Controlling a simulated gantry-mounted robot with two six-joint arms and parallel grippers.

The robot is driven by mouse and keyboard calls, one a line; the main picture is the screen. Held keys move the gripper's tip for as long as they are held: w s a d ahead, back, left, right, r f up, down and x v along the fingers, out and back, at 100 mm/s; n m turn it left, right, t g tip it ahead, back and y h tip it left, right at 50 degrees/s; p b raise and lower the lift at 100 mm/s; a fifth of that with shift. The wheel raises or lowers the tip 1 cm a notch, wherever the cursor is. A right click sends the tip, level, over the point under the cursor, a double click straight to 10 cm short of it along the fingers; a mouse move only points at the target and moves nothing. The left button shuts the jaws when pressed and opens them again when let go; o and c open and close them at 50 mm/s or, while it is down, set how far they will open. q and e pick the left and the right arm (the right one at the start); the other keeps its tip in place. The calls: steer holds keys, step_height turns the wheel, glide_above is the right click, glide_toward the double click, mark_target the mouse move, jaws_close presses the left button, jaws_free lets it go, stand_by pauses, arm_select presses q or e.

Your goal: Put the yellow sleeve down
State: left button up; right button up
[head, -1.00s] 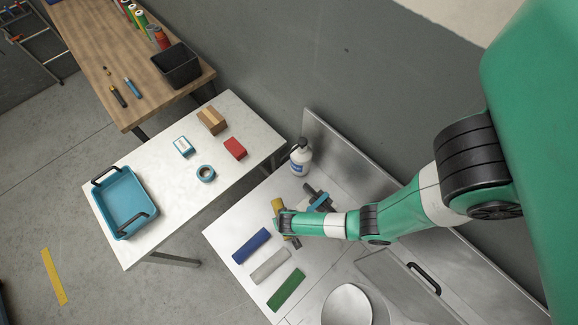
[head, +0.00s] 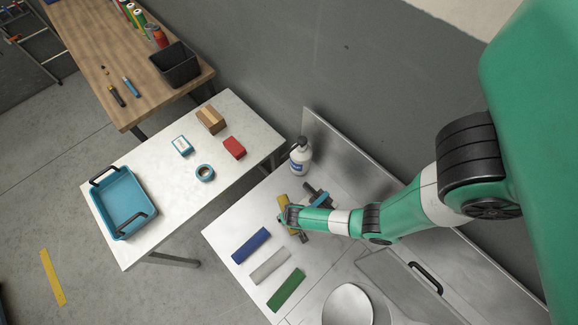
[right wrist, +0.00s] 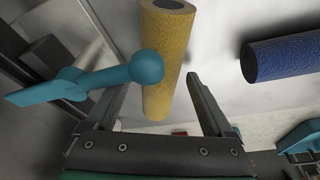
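The yellow sleeve (head: 283,202) is at the far side of the metal counter, partly hidden under my right gripper in the head view. In the right wrist view the yellow sleeve (right wrist: 166,75) is a hollow tube lying lengthwise between the fingers of my right gripper (right wrist: 160,85). A gap shows between the sleeve and the right-hand finger. The fingers stand apart, wider than the sleeve. A teal lever with a ball end (right wrist: 145,68) crosses in front of the left-hand finger and covers the sleeve's left edge. My left gripper is not in view.
Blue (head: 251,245), grey (head: 270,266) and green (head: 286,289) sleeves lie in a row on the counter. A white pump bottle (head: 300,158) stands behind. A round metal dish (head: 347,306) is at the front. A white table holds a teal tray (head: 152,190).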

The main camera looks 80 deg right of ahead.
steer(key=shift+r, duration=0.1)
steer(key=shift+r+p, duration=0.35)
steer(key=p+v, duration=0.5)
steer(key=v, duration=0.6)
steer(key=shift+a+r, duration=0.2)
steer(key=shift+s, duration=0.1)
